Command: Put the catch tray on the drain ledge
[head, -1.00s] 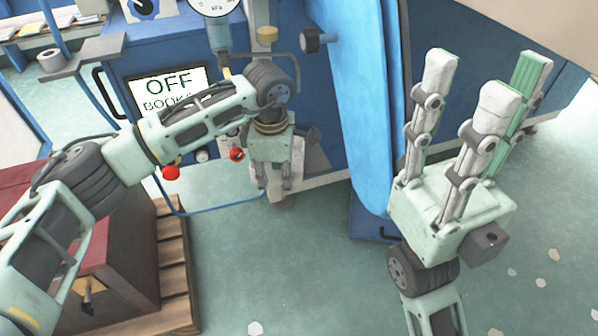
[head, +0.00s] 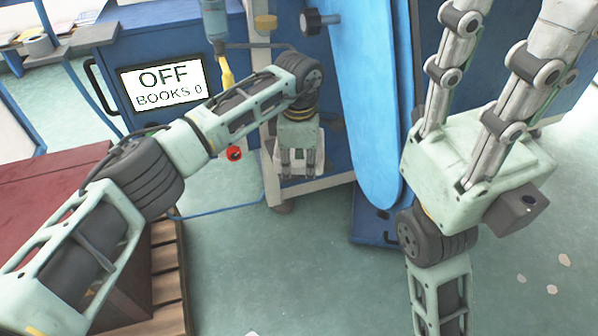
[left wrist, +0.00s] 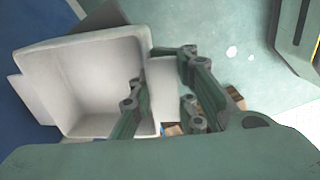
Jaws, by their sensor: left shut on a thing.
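The catch tray (left wrist: 95,85) is a pale, open, box-like pan with a flange at its side. In the left wrist view it is tilted and its inside is empty. My left gripper (left wrist: 164,72) is shut on its right-hand side. In the head view my left gripper (head: 298,172) hangs fingers down before the blue machine, and the tray is mostly hidden by the fingers. My right gripper (head: 500,90) points up at the right, fingers apart and empty; its tips are cut off. I cannot tell the drain ledge apart with certainty.
The blue machine carries a sign (head: 163,88) reading OFF, BOOKS 0. A long blue panel (head: 365,110) stands between my grippers. A red box (head: 50,195) on a wooden pallet (head: 168,265) is at the left. The green floor (head: 300,270) in front is clear.

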